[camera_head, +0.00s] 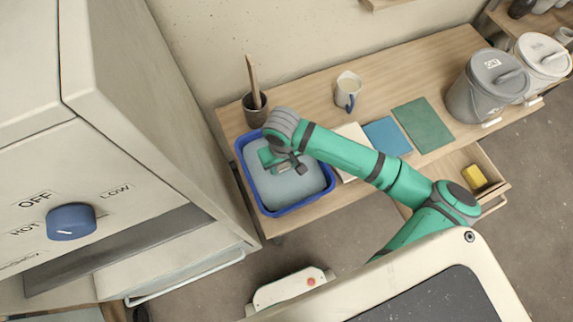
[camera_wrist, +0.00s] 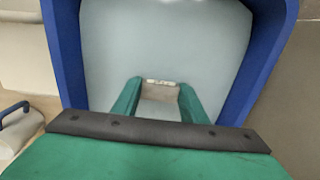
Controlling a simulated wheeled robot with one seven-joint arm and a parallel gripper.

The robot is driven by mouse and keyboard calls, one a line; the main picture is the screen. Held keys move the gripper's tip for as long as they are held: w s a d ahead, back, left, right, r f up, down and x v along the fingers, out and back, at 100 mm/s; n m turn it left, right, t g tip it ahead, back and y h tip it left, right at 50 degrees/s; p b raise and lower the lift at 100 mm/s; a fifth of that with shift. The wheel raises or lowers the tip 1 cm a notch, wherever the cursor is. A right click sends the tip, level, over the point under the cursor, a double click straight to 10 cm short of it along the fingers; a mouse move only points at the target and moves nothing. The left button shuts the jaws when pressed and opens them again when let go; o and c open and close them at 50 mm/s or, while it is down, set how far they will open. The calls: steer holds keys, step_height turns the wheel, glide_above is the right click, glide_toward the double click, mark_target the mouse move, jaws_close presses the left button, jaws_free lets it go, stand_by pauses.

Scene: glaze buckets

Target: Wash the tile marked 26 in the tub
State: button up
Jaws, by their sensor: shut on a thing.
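The blue tub (camera_head: 327,190) stands on the left end of the wooden bench and holds grey, cloudy water. My gripper (camera_head: 284,168) is over the inside of the tub, pointing down. In the wrist view my gripper (camera_wrist: 160,95) is shut on a small beige-brown tile (camera_wrist: 160,90) with a pale edge. The tile is between the fingertips, inside the walls of the tub (camera_wrist: 248,70). Its lower part blends with the water, and I cannot tell how deep it is. No number can be read on it.
A dark pot with a wooden stick (camera_head: 254,108) stands behind the tub, and a pale mug (camera_head: 346,91) is to its right. White (camera_head: 352,134), blue (camera_head: 388,137) and green (camera_head: 422,125) flat pieces lie on the bench. Lidded buckets (camera_head: 487,85) stand farther right. An open drawer holds a yellow sponge (camera_head: 474,177).

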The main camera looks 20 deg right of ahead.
steer(key=shift+a, duration=0.5)
steer(key=shift+d, duration=1.25)
steer(key=shift+a, duration=1.25)
